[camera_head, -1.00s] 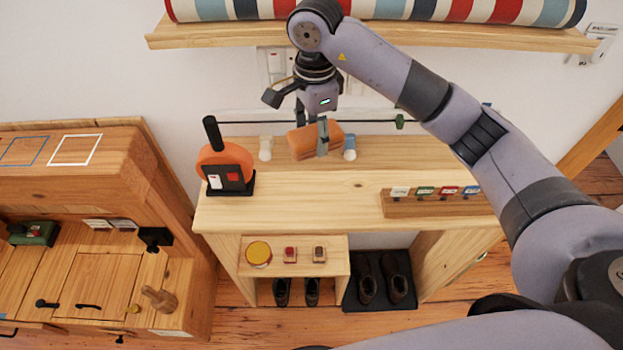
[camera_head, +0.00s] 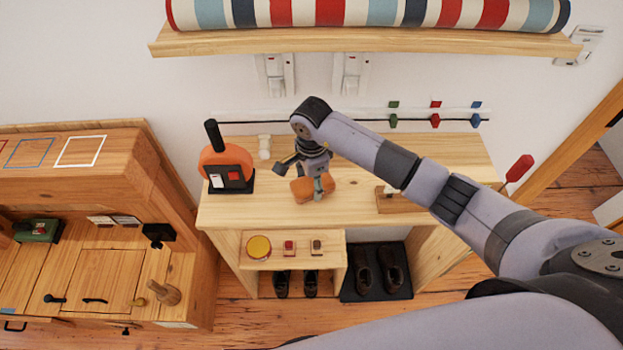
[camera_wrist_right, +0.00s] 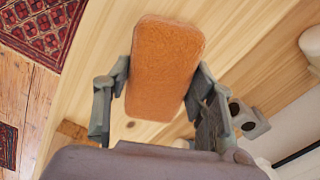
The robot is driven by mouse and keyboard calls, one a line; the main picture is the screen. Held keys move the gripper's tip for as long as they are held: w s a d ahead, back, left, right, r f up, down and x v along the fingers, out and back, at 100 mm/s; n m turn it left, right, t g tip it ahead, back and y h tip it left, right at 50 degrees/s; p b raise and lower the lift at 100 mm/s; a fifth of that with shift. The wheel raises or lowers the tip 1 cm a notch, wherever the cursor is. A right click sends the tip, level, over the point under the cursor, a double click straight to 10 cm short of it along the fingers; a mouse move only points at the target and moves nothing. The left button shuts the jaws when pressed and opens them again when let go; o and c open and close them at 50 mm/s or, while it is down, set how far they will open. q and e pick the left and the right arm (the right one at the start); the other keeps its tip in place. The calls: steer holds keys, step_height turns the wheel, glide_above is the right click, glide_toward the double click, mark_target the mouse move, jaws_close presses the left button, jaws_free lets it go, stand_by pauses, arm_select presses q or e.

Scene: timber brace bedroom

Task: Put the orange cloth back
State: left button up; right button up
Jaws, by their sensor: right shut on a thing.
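The orange cloth (camera_head: 303,189), a rounded block-like bundle, is over the middle of the light wooden bench top (camera_head: 345,216). My right gripper (camera_head: 318,189) is shut on it. In the right wrist view the cloth (camera_wrist_right: 163,70) sits between the two fingers of my right gripper (camera_wrist_right: 160,100), its long side pointing away from the palm. Whether the cloth touches the bench top or hangs just above it, I cannot tell. My left gripper is not in view.
An orange round device with a black handle (camera_head: 224,165) stands at the bench's left end. A small white figure (camera_head: 264,147) is behind the cloth. A wooden hook block (camera_head: 396,202) lies to the right, partly behind my arm. The front left bench top is clear.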

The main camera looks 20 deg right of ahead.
mark_target(311, 182)
steer(key=shift+f+b, duration=0.2)
steer(key=shift+b, duration=0.1)
steer(key=o, duration=1.1)
steer(key=shift+r, duration=0.1)
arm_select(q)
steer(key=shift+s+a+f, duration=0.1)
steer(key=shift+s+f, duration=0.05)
arm_select(e)
steer(key=shift+r+p, duration=0.2)
steer(key=shift+p, duration=0.15)
steer(key=shift+w+r+b, duration=0.1)
steer(key=shift+r+b, duration=0.2)
steer(key=shift+b, duration=0.05)
arm_select(q)
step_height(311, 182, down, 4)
steer(key=b, duration=0.3)
arm_select(e)
step_height(311, 182, up, 11)
steer(key=shift+r, duration=0.15)
